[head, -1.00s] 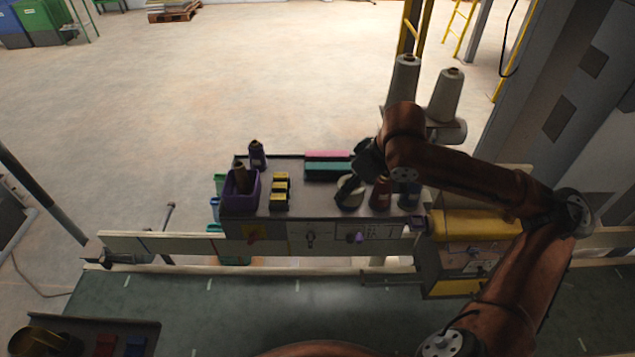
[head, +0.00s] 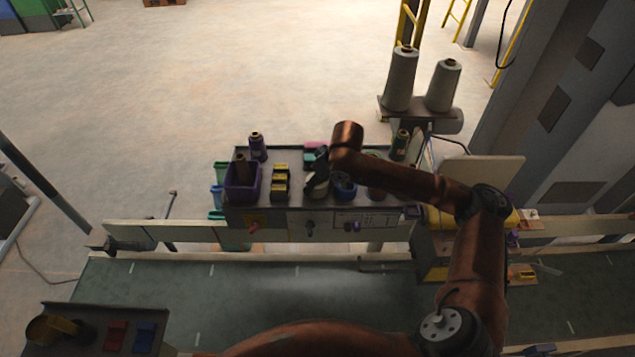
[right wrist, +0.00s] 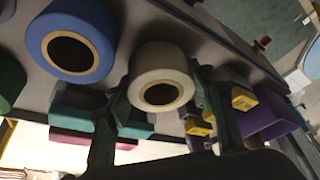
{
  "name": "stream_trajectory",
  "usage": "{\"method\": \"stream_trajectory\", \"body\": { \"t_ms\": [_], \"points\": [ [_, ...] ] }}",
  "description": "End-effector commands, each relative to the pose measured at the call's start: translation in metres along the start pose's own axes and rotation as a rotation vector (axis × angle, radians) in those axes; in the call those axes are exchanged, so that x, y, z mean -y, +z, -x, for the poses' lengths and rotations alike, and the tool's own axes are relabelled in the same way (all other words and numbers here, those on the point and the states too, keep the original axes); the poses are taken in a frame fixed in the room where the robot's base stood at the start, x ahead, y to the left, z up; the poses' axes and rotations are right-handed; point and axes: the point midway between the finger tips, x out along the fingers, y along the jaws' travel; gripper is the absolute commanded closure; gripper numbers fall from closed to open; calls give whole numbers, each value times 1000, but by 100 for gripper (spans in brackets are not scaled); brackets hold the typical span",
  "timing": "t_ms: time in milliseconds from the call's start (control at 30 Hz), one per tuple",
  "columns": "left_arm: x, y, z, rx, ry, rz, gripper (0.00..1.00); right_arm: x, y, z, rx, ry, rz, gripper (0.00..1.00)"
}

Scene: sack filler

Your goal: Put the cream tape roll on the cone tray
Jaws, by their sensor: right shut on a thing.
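The cream tape roll (right wrist: 160,58) is between the two fingers of my right gripper (right wrist: 165,88) in the right wrist view, with its dark hole facing the camera. The gripper is shut on it. In the head view the roll (head: 315,189) shows beneath the dark right gripper (head: 319,168), over the middle of the grey bench top. I cannot tell how far it is above the surface. A grey tray (head: 388,112) at the back right bears two large grey cones (head: 400,80); the gripper is well left of it. My left gripper is not in view.
A blue roll (right wrist: 72,20) stands close beside the cream roll; it also shows in the head view (head: 345,191). A purple basket (head: 243,186) and yellow-topped blocks (head: 280,184) lie to the left.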

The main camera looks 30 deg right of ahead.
Motion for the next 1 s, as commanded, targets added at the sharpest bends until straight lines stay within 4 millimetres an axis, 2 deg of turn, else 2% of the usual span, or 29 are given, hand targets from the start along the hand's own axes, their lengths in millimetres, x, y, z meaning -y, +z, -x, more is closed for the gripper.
{"method": "stream_trajectory", "body": {
  "t_ms": [167, 433, 467, 500, 700, 1000],
  "points": [
    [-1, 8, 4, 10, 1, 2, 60, 0, 3, -7, -2, 0, 1, 75],
    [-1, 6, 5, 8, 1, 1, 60, 0, 4, -9, -1, 0, 0, 75],
    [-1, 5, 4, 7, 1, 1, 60, 0, 4, -9, -2, 0, 0, 49],
    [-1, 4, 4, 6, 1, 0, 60, 0, 4, -9, -2, 0, 0, 46],
    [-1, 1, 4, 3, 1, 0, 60, 0, 4, -9, -2, 0, 0, 33],
    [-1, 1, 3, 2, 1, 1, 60, 0, 3, -7, -3, 1, 0, 33]
  ]
}}
